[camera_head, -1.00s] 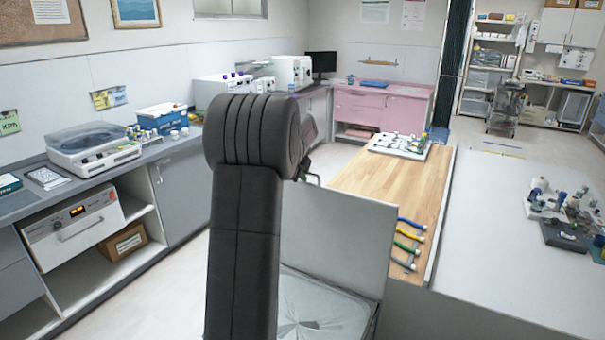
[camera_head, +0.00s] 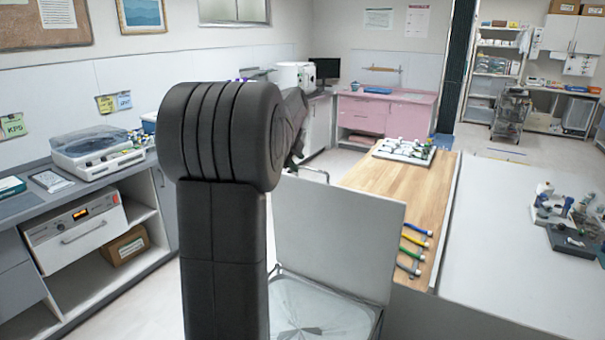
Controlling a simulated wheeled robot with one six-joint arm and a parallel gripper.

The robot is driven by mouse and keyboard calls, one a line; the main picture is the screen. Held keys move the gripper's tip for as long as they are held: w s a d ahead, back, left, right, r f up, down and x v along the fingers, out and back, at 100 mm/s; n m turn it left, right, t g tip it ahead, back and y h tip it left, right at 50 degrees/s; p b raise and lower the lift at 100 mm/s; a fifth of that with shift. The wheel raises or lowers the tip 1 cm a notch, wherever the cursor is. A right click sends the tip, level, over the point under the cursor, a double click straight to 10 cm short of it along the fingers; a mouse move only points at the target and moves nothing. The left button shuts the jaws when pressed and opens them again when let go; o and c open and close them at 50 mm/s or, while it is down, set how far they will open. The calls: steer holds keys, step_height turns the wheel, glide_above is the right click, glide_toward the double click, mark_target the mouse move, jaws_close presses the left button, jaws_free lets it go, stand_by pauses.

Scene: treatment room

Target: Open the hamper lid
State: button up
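The hamper (camera_head: 372,325) stands low in the middle of the view, partly cut off by the bottom edge. Its flat grey lid (camera_head: 345,235) stands raised, hinged along the far side, and the pale liner inside shows through the open top. A thin grey bar (camera_head: 312,173) shows at the lid's upper left edge; I cannot tell if it is a handle. My dark arm rises in front and covers the hamper's left side. My gripper (camera_head: 298,148) is mostly hidden behind the arm, near the lid's upper left; its fingers do not show clearly.
A wooden-topped table (camera_head: 385,185) stands right of the lid, with several coloured-handled tools (camera_head: 413,245) near its edge and a tray (camera_head: 405,151) farther back. A grey counter (camera_head: 90,190) runs along the left. Some floor is clear between.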

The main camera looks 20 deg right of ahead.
steer(key=shift+v, duration=2)
